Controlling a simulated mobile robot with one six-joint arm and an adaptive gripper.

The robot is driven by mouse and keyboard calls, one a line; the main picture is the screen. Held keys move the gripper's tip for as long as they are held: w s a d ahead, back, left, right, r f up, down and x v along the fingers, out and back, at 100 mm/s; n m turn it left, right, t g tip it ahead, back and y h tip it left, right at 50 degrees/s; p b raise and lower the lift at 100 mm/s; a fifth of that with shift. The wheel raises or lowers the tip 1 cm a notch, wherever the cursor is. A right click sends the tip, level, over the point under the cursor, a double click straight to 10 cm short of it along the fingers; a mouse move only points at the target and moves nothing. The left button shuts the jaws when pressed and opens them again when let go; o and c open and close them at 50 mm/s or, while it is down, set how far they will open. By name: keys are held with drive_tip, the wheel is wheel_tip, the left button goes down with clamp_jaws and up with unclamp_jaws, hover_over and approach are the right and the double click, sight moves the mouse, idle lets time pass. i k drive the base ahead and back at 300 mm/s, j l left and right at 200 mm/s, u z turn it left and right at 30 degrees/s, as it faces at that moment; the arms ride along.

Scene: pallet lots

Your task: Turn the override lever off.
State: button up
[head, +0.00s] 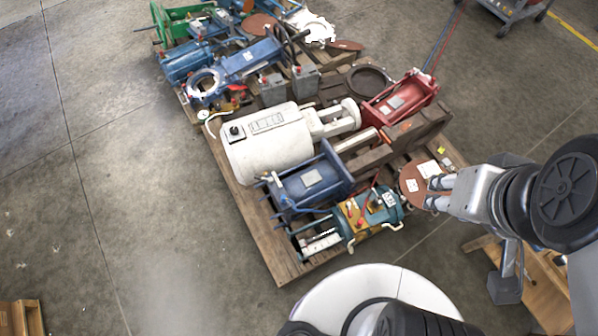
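The override lever cannot be picked out for certain. A teal actuator (383,217) lies near the front corner of the pallet, with a yellow panel (351,223) on its side. Small red and dark parts stand on this panel, too small to tell which is a lever or how it is set. My gripper (429,192) is to the right of the actuator, pointing left, over or in front of a brown disc (412,178). Its two fingers are apart with nothing seen between them. It appears clear of the yellow panel.
The wooden pallet (262,232) also bears a white cylinder (270,148), a blue actuator (312,183) and a red actuator (402,97). A second loaded pallet lies behind. A grey cart (512,8) stands at the top right.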

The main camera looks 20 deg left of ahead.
sight(349, 204)
drive_tip(key=k+j+u, duration=0.1)
drive_tip(key=k+j, duration=0.75)
drive_tip(key=k, duration=0.1)
